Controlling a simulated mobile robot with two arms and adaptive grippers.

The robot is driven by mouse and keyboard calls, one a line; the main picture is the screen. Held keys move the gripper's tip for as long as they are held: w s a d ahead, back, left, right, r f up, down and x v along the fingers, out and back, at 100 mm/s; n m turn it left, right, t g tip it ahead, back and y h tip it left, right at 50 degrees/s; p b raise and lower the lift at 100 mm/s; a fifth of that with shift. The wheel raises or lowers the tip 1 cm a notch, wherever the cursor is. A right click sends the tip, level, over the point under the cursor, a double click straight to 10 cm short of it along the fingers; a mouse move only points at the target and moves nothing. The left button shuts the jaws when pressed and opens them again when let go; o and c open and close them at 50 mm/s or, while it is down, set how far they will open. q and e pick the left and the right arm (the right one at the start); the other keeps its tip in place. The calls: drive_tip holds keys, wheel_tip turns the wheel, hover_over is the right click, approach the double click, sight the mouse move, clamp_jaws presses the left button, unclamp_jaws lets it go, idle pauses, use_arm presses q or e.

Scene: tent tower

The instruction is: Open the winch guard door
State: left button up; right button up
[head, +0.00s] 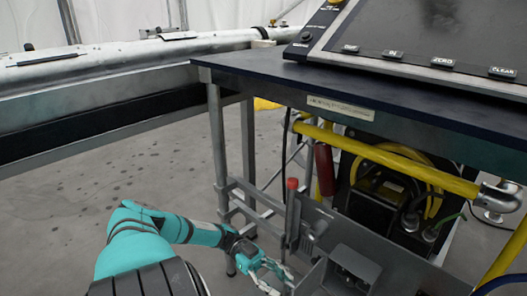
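A black winch-like unit (383,190) with a coiled yellow hose or cable sits under the dark table, behind a yellow tube rail (390,158). The rail runs from left to right and ends in a metal elbow. No part stands out clearly as the guard door, so I cannot tell whether it is open or shut. My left arm comes in from the lower left. My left gripper (281,281) is low, left of a grey box (350,270), with its silver fingers apart and nothing visible between them. It is apart from the yellow rail. My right gripper is out of view.
The dark table (260,67) carries a large screen panel (420,35) and stands on metal legs (217,140). A red-topped lever (292,205) rises close to my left gripper. A red cylinder (325,170) hangs beneath the table. Open concrete floor (110,180) lies at left.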

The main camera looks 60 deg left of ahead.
use_arm(q)
drive_tip(key=v, duration=0.9)
drive_tip(key=shift+a, duration=0.25)
drive_tip(key=shift+s, duration=0.1)
drive_tip(key=shift+s, duration=0.1)
